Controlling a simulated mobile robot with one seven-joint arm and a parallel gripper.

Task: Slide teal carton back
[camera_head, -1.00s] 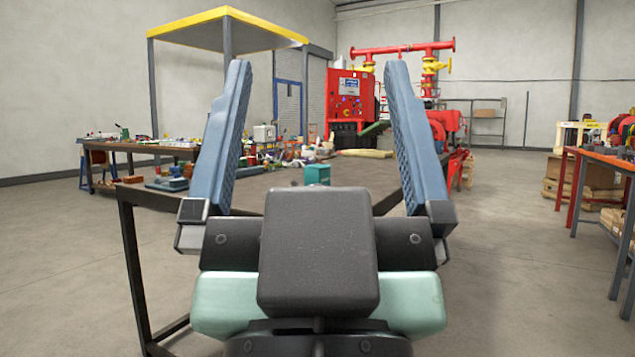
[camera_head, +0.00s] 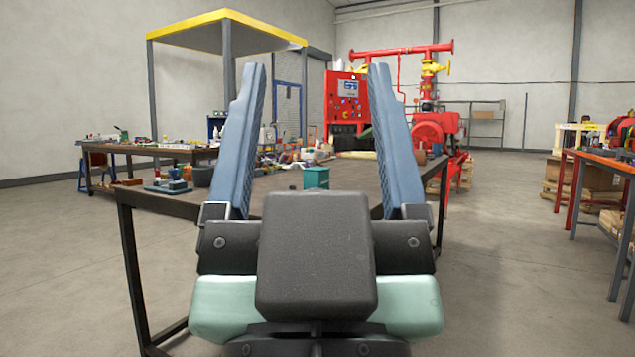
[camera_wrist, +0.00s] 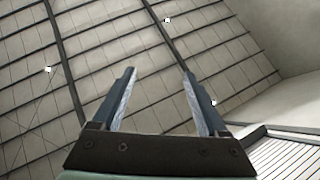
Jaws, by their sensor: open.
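The teal carton (camera_head: 316,177) stands on the dark workbench (camera_head: 268,183), seen between my gripper's fingers in the head view. My gripper (camera_head: 316,85) is open and empty, its two blue fingers raised and apart. The carton appears beyond the gripper, not touched by it; its lower part is hidden behind my wrist. In the wrist view the open fingers (camera_wrist: 158,85) point toward the ceiling, and no carton shows there.
Blocks on a small blue base (camera_head: 170,181) sit at the bench's left. Loose items clutter its far end. A red pump skid (camera_head: 432,128) stands behind. An orange-topped table (camera_head: 600,158) is at right, with open floor between.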

